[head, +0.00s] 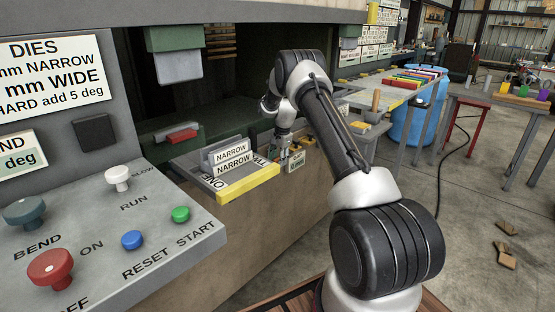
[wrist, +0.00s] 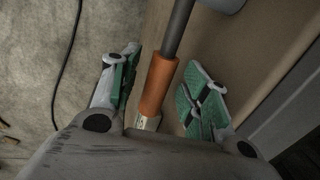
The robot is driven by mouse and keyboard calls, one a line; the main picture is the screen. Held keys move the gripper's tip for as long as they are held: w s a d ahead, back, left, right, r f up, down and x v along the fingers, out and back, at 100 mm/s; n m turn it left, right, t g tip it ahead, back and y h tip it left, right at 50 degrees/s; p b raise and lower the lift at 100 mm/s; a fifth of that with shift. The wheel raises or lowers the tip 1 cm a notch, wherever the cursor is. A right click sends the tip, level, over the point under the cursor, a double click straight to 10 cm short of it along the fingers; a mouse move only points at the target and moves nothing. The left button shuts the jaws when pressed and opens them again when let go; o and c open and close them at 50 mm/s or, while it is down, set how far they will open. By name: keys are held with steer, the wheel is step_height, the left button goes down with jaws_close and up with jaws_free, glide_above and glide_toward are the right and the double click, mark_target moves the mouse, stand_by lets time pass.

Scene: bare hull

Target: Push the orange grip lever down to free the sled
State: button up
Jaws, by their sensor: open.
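The orange grip lever (wrist: 158,85) shows in the wrist view as an orange sleeve on a grey rod (wrist: 178,28). My gripper (wrist: 163,62) is open, with one green-padded finger on each side of the orange sleeve. A gap shows on both sides; I cannot tell how deep the sleeve sits between the fingers. In the head view my gripper (head: 284,142) is beside a grey tray with a yellow front edge (head: 248,185), and my arm hides the lever. The tray holds plates marked NARROW (head: 233,160); I cannot tell whether it is the sled.
A grey control panel (head: 140,235) with knobs and buttons stands at the left front. A bench with coloured bars (head: 415,77) and a blue barrel (head: 405,130) are behind my arm. A dark cable (wrist: 66,60) lies on the concrete floor. Floor at the right is mostly clear.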

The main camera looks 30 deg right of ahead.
jaws_close()
steer(key=shift+d+f+g+y, duration=0.25)
steer(key=shift+f+g+y, duration=0.05)
steer(key=shift+f+y, duration=0.55)
steer(key=shift+a+f+g+y, duration=0.25)
steer(key=shift+f+g+y, duration=0.15)
steer(key=shift+f+y, duration=0.75)
steer(key=shift+r, duration=0.2)
jaws_free()
steer(key=v, duration=1.2)
steer(key=shift+d, duration=0.15)
